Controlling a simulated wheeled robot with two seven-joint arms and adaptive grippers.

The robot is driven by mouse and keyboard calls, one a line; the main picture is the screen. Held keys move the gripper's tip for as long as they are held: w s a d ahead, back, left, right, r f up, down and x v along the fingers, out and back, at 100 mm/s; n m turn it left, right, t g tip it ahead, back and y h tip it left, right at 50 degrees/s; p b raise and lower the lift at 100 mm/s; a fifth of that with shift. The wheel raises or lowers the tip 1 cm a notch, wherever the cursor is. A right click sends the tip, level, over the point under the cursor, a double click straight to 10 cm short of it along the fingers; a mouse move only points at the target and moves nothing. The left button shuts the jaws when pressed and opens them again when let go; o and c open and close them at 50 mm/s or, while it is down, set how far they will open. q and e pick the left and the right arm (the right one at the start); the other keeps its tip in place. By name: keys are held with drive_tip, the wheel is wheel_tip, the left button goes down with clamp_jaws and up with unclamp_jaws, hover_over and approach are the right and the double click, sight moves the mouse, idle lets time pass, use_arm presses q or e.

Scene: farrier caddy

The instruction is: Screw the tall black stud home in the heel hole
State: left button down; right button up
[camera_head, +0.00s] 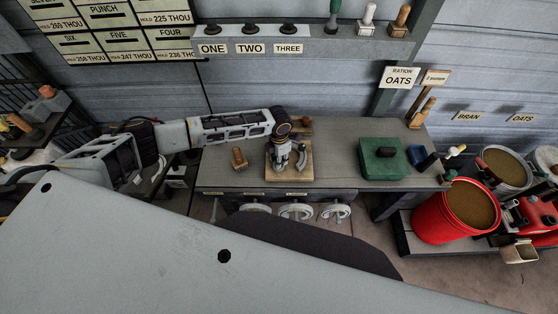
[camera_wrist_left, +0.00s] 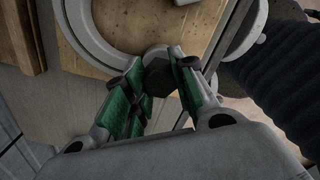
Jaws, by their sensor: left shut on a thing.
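My left gripper (camera_head: 284,163) reaches down over a wooden block (camera_head: 291,176) on the bench. In the left wrist view, its green-padded fingers (camera_wrist_left: 160,70) are shut on a dark, faceted stud (camera_wrist_left: 159,82). A pale grey horseshoe (camera_wrist_left: 83,38) lies on the wooden block (camera_wrist_left: 135,18). The stud is at a rounded end of the shoe. The fingers hide the heel hole and the stud's lower end, so I cannot tell how deep the stud sits. My right gripper is not in view.
A small brown wooden piece (camera_head: 238,158) lies left of the block. A green box (camera_head: 384,158) stands to the right on the grey bench (camera_head: 335,150). A red bucket (camera_head: 470,210) stands further right.

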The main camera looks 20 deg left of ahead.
use_arm(q)
drive_tip(key=c, duration=1.1)
unclamp_jaws()
drive_tip(key=shift+r+n+p, duration=0.1)
drive_tip(key=shift+n+p, duration=1.6)
drive_tip(key=shift+n, duration=1.3)
